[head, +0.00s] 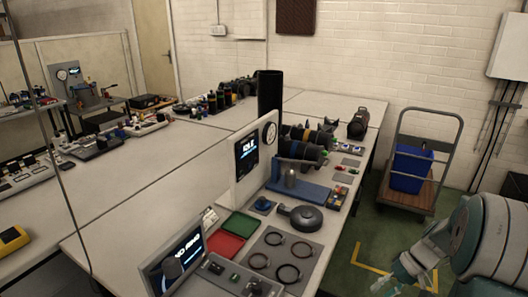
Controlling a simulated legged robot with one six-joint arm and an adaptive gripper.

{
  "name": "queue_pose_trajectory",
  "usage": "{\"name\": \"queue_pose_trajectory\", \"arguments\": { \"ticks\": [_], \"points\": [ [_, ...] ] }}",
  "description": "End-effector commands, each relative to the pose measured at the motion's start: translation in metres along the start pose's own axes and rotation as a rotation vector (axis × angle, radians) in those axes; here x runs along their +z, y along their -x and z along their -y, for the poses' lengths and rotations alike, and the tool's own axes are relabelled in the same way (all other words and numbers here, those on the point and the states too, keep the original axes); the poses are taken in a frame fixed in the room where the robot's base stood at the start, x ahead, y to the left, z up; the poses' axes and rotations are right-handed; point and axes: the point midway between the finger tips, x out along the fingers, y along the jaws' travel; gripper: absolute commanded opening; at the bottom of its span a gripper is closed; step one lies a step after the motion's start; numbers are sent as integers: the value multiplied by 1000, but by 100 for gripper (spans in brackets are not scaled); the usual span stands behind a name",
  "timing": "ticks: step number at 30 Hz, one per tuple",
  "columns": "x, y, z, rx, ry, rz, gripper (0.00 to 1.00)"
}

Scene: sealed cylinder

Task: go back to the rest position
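My arm shows at the lower right as a pale teal shape, with my gripper (405,280) at its lower left end. The gripper hangs over the green floor, to the right of the long workbench and apart from it. Its fingers are small and partly cut off by the bottom edge, so I cannot tell whether they are open or shut. I see no object clearly held in it.
The workbench (130,215) carries a tall black cylinder (270,92), a gauge panel (247,160), a red tray (224,246), a green tray (240,224) and a ring plate (262,244). A trolley (394,196) with a blue bin (410,168) stands by the back wall. Floor shows between bench and arm.

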Motion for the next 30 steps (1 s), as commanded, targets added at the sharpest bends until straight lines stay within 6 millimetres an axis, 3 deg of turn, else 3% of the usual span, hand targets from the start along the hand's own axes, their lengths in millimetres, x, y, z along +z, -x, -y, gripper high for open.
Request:
{"name": "queue_pose_trajectory", "arguments": {
  "ticks": [3, 15, 30],
  "points": [
    [8, 10, 30, 70, 26, -9, 51],
    [47, 33, 114, 278, 95, -86, 51],
    [115, 45, 188, 460, 200, -274, 51]
  ]
}}
